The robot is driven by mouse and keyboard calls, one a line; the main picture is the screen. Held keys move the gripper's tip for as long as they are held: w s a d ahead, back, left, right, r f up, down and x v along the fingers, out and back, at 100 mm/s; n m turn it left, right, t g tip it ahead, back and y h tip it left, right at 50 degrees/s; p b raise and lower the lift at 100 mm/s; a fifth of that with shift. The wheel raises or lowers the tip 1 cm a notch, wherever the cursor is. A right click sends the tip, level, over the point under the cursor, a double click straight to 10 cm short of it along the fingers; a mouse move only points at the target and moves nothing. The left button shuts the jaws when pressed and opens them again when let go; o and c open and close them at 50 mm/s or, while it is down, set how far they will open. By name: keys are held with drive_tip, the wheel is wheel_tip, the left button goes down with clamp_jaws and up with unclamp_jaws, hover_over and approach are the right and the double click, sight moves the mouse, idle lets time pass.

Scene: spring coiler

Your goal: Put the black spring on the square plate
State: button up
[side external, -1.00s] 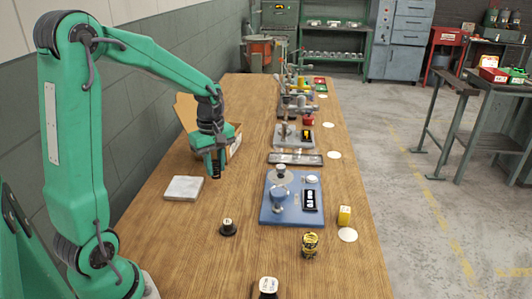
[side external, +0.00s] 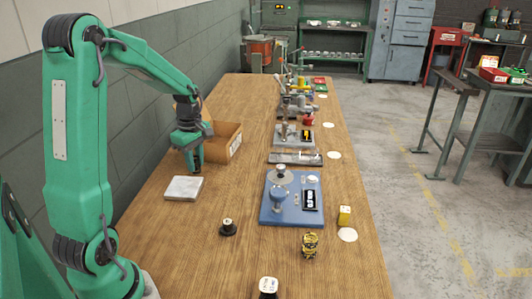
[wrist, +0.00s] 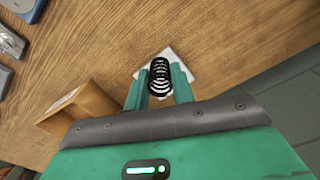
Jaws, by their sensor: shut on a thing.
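My green gripper (wrist: 159,88) is shut on the black spring (wrist: 159,76), which shows its coils between the two fingers in the wrist view. In the side view my gripper (side external: 195,168) is low, just behind the far right corner of the pale square plate (side external: 183,188). The plate lies flat on the wooden bench and its visible top is bare. In the wrist view the plate (wrist: 181,56) shows partly behind the spring and fingers. The spring is hard to make out in the side view. I cannot tell its exact height above the bench.
An open cardboard box (side external: 226,142) stands just behind my gripper. A blue base with a coiling device (side external: 280,205) stands to the right. A small black spool (side external: 228,227) and a yellow-black coil (side external: 310,244) stand nearer the front. The bench around the plate's front is clear.

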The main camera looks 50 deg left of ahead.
drive_tip(key=a+f, duration=0.1)
drive_tip(key=a, duration=0.1)
drive_tip(key=s+a+f, duration=0.1)
drive_tip(key=a+f, duration=0.1)
drive_tip(key=a, duration=0.1)
drive_tip(key=a+f, duration=0.1)
drive_tip(key=a, duration=0.1)
drive_tip(key=shift+s+a+f, duration=0.4)
drive_tip(key=shift+f, duration=0.1)
drive_tip(key=shift+f, duration=1.9)
drive_tip(key=shift+f, duration=0.15)
drive_tip(key=o, duration=1)
